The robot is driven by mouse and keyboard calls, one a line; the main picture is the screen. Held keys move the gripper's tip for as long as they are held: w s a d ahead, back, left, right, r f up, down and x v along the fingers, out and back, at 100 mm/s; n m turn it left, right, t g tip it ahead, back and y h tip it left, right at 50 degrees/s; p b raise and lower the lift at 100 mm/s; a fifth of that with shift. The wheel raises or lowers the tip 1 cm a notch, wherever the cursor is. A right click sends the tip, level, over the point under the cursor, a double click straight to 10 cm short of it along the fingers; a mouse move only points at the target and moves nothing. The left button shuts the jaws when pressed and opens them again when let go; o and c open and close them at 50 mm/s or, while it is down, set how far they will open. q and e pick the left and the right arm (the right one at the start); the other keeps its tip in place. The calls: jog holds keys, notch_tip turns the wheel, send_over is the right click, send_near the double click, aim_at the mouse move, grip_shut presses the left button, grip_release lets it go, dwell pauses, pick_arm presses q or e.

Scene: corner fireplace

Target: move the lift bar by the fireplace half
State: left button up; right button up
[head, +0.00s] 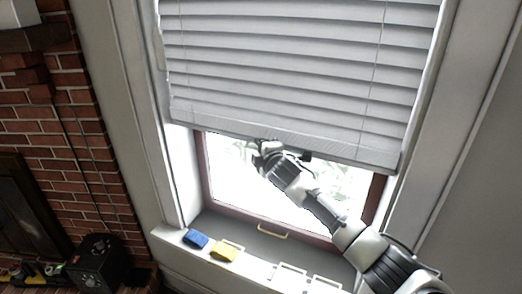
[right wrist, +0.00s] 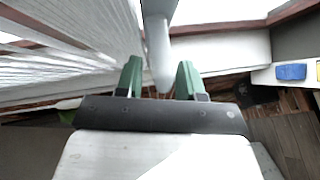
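The white slatted blind (head: 290,70) covers the upper window, and its pale bottom bar (head: 215,131) hangs slightly tilted, lower at the right. My right gripper (head: 268,150) is at the middle of this bar's lower edge. In the right wrist view my right gripper (right wrist: 159,80) has its two green fingers apart. A pale grey bar (right wrist: 157,40) reaches between them, with gaps visible on both sides. I cannot tell whether this is the lift bar or whether anything touches it. The blind's slats show at the left of that view. My left gripper is not in view.
The brick fireplace wall (head: 85,130) is at the left, with a black box (head: 95,262) on the floor. A blue sponge (head: 195,238) and a yellow sponge (head: 223,251) lie on the white sill. The window sash has a handle (head: 272,232).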

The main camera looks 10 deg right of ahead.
jog(key=shift+s, duration=0.15)
jog(key=s+d+r+b, duration=0.1)
jog(key=s+b, duration=0.2)
jog(key=s, duration=0.7)
jog(key=shift+s+d+r, duration=0.15)
jog(key=shift+d+r, duration=0.05)
jog(key=shift+r, duration=0.1)
